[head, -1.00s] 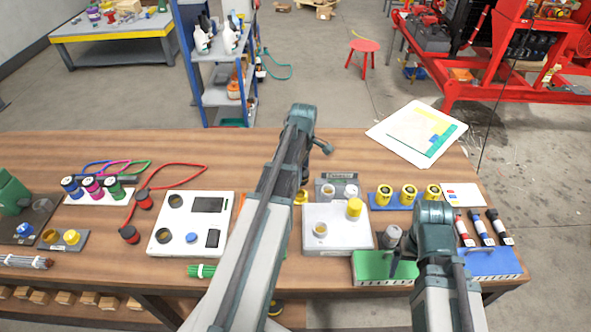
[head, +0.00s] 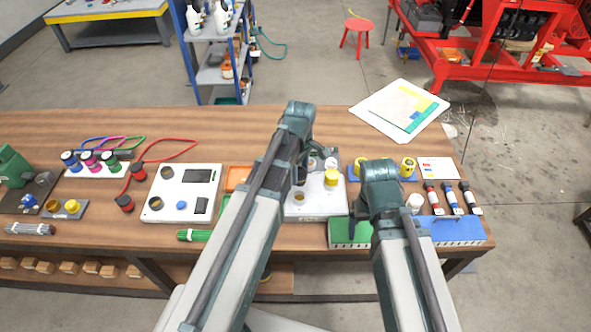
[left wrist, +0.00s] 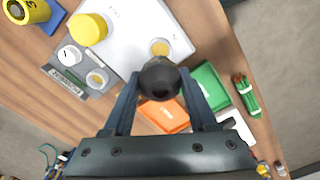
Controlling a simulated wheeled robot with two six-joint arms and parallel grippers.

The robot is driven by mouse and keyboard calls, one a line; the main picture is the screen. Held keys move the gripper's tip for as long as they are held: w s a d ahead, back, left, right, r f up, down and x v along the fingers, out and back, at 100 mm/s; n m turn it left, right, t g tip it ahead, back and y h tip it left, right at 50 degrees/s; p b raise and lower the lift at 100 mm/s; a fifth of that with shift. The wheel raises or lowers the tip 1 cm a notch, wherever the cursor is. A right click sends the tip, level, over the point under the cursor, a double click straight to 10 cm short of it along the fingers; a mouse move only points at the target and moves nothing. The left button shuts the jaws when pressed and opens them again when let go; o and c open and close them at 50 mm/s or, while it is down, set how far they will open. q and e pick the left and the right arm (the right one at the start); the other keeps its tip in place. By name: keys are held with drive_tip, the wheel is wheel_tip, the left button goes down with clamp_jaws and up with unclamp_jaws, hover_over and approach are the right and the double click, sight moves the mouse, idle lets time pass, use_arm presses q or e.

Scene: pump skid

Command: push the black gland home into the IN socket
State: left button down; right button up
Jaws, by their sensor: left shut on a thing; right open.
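My left gripper (left wrist: 159,92) is shut on the black gland (left wrist: 160,77), a round dark piece held between the fingertips in the left wrist view. A white box (left wrist: 140,25) lies beyond it, with an open brass-ringed socket (left wrist: 159,46) and a yellow cap (left wrist: 88,29). The gland overlaps the socket's near edge in the picture; whether they touch I cannot tell. The lettering on the box is unreadable. In the head view the white box (head: 318,212) is partly behind my left arm; the socket shows there (head: 299,198). My right gripper (head: 352,225) is open, mostly hidden by its arm.
A green block (head: 342,235) and blue block (head: 455,232) stand at right. An orange tray (left wrist: 165,116) is near the gripper. A white panel (head: 182,205) lies left.

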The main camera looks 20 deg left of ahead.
use_arm(q)
drive_tip(key=shift+f, duration=0.15)
drive_tip(key=shift+f+b, duration=2.5)
drive_tip(key=shift+b, duration=0.1)
drive_tip(key=shift+f+b, duration=1.8)
drive_tip(key=shift+b, duration=0.05)
drive_tip(key=shift+c, duration=0.6)
unclamp_jaws()
drive_tip(key=shift+r, duration=0.1)
wheel_tip(320, 180, up, 14)
drive_tip(key=p, duration=1.4)
